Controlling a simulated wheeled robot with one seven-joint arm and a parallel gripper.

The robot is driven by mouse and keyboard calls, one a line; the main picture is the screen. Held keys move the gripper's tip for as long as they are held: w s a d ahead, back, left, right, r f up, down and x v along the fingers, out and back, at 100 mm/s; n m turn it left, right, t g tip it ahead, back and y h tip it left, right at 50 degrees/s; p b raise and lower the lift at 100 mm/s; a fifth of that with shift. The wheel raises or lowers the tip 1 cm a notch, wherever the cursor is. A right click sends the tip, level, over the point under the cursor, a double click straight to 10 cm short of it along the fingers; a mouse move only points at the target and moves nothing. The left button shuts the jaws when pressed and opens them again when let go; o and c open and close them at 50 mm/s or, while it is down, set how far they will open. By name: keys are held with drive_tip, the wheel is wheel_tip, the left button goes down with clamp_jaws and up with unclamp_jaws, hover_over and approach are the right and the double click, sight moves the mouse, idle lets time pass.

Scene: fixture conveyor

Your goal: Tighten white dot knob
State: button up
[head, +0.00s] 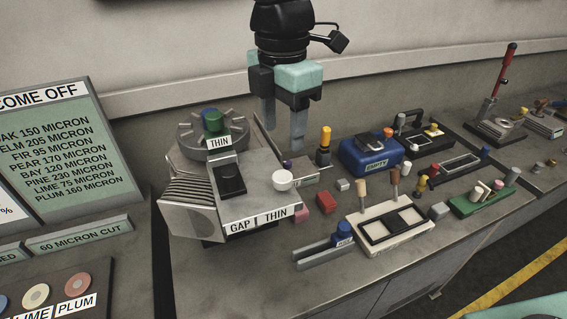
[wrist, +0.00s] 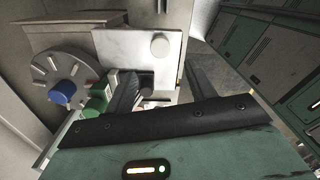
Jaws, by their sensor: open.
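A grey machine (head: 260,190) with GAP and THIN labels stands on the bench. A round white knob (head: 283,180) sits on its right side; a pale round knob (wrist: 160,45) shows on the machine in the wrist view. I cannot make out a separate white dot on any knob. My gripper (head: 283,124) is open and empty, above and behind the machine, apart from the knobs.
A blue box (head: 371,157), a cream tray (head: 395,240) with wooden pegs, a green rack (head: 480,200) and a grey block with a blue knob (head: 342,238) crowd the bench right of the machine. A sign board (head: 65,140) stands left. The front bench edge is mostly clear.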

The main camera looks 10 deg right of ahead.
sight(282, 176)
wheel_tip(282, 176, down, 10)
drive_tip(key=shift+r+p, duration=0.15)
drive_tip(key=shift+p, duration=0.8)
drive_tip(key=c, duration=1)
